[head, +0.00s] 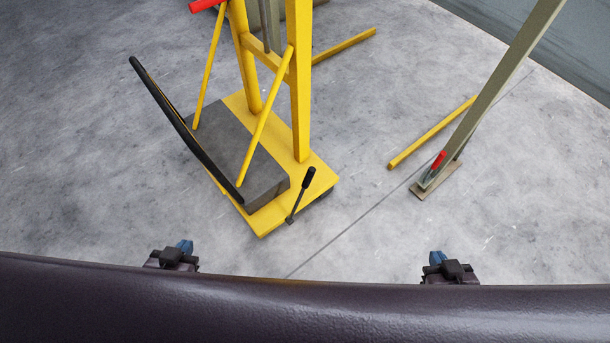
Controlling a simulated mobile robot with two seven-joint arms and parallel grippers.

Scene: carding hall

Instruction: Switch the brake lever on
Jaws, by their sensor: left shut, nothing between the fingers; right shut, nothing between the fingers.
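A short lever with a black grip (302,194) stands at the front right corner of the yellow base plate (264,219) of a yellow frame. It leans up to the right; it looks like the brake lever. My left gripper (184,246) is shut and empty over the floor, to the left of and nearer than the lever. My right gripper (437,257) is shut and empty, to the right of and nearer than it. Both are apart from the lever and partly hidden behind my own dark body.
A dark grey block (238,150) sits on the yellow base, behind a curved black bar (180,125). Yellow uprights (300,105) rise from the base. A greenish post (500,85) with a red-gripped part (439,159) at its foot stands right. The floor (350,230) in front is clear.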

